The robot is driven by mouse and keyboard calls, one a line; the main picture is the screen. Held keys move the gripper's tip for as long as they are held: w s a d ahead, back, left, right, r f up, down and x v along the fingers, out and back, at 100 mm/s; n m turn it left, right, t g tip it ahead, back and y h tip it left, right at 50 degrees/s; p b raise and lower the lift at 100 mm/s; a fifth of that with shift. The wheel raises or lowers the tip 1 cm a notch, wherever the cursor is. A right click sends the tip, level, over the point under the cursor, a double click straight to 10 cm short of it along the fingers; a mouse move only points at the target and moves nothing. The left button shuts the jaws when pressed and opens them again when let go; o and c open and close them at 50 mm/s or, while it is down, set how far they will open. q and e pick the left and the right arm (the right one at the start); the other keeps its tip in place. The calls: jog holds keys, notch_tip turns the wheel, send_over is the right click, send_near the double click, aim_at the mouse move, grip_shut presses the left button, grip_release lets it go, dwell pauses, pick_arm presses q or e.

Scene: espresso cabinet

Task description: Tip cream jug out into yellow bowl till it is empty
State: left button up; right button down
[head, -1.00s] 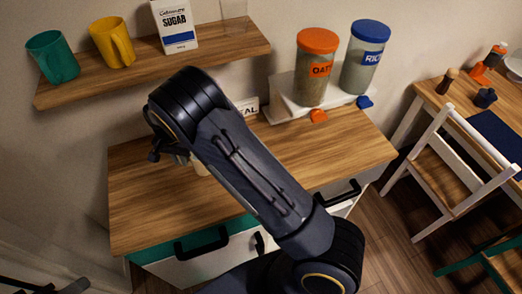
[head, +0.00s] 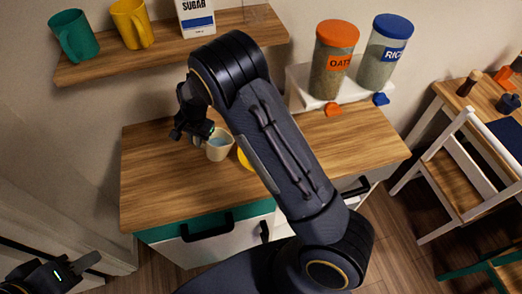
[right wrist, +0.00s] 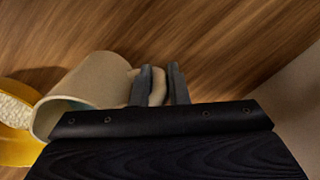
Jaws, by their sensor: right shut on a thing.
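The cream jug (head: 219,151) is a small beige cup with pale blue showing inside its mouth. My right gripper (head: 208,138) is shut on its handle; in the right wrist view the fingers (right wrist: 160,88) pinch the handle. There the jug (right wrist: 92,80) has its mouth toward the yellow bowl (right wrist: 18,152) at the left edge. I cannot tell how far the jug is tilted. The bowl holds pale grainy stuff. In the head view only a sliver of the bowl (head: 244,160) shows behind my right arm. My left gripper (head: 78,268) is at the bottom left, partly cut off.
Oats (head: 332,62) and rice (head: 383,55) jars stand on a white riser at the back right of the wooden counter (head: 165,185). A shelf above holds a green mug (head: 75,36), a yellow mug (head: 131,24) and a sugar box (head: 196,15). The counter's left is clear.

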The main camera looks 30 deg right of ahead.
jog(key=s+d+r+t+y, duration=0.3)
jog(key=d+r+y, duration=0.1)
jog(key=r, duration=0.4)
jog(key=shift+s+d+r+t+y, duration=0.3)
jog(key=shift+d+r+t, duration=0.05)
jog(key=shift+t, duration=0.05)
